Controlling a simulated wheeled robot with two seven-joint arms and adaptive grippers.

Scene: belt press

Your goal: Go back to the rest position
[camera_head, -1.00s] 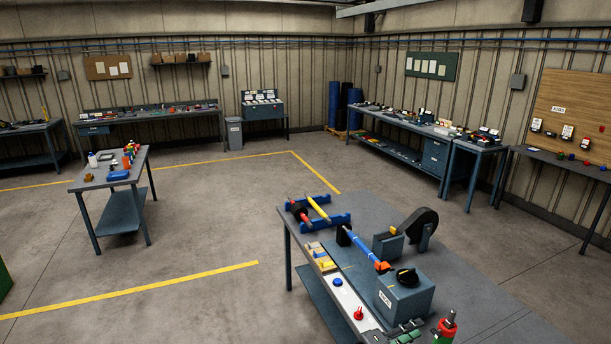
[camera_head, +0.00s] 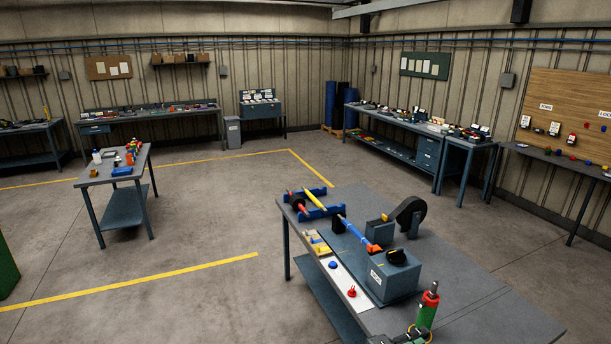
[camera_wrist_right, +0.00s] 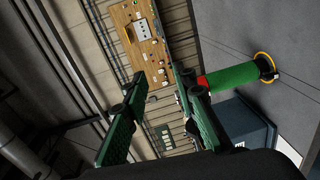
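My right gripper (camera_head: 402,338) shows only in part at the bottom edge of the head view, by the front of the near table. In the right wrist view, its two green fingers (camera_wrist_right: 160,92) stand apart with nothing held between them. A green cylinder with a red top (camera_head: 428,307) stands upright on the table just right of it, with a yellow ring at its base. The cylinder also shows beyond the right-hand finger in the wrist view (camera_wrist_right: 238,77). My left gripper is in neither view.
The near table (camera_head: 470,290) holds a grey box with a black knob (camera_head: 392,277), a blue shaft (camera_head: 352,232), a black wheel (camera_head: 411,213) and a blue rack (camera_head: 318,211). A red knob (camera_head: 352,291) lies at its left edge. Open floor (camera_head: 200,230) lies left of it.

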